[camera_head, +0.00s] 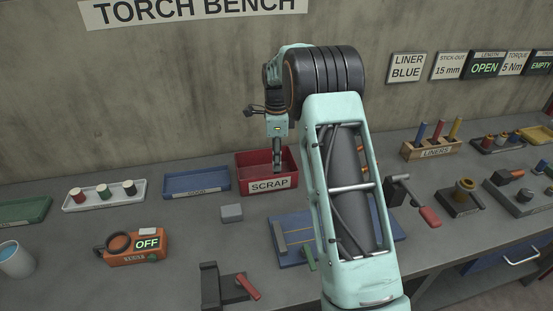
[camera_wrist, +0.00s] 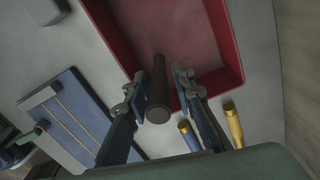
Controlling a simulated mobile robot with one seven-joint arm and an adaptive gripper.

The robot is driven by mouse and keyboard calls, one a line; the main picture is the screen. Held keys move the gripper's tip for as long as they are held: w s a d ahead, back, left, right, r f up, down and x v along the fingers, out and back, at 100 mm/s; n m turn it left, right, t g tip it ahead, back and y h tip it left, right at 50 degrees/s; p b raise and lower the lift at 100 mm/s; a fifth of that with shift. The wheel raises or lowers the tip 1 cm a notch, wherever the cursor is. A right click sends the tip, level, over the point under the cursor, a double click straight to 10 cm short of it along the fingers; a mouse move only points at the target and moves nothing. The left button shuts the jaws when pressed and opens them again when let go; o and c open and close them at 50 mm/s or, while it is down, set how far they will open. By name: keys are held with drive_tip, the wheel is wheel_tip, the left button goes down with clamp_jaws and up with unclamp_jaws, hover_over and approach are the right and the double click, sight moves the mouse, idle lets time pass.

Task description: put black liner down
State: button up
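The black liner (camera_wrist: 157,98) is a dark round rod, seen nearly end-on in the wrist view, pointing down into the red scrap bin (camera_wrist: 232,78). My gripper (camera_wrist: 160,88) has its fingers spread on either side of the liner. The left finger is close to the liner; whether it touches cannot be told. A gap shows between the liner and the right finger. In the head view, my gripper (camera_head: 277,165) points down over the scrap bin (camera_head: 285,184), which carries a SCRAP label. The liner cannot be told apart from the dark fingers there.
A blue tray (camera_head: 196,183) and a white tray with several spools (camera_head: 75,206) lie left of the bin. A grey block (camera_head: 231,213) sits in front. A wooden rack (camera_head: 430,150) holds coloured liners at right. My arm hides part of a blue mat (camera_head: 290,256).

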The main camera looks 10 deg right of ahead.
drive_tip(key=shift+o, duration=0.4)
drive_tip(key=shift+r, duration=0.1)
wheel_tip(320, 180, up, 12)
drive_tip(key=shift+r, duration=0.15)
idle(0.3)
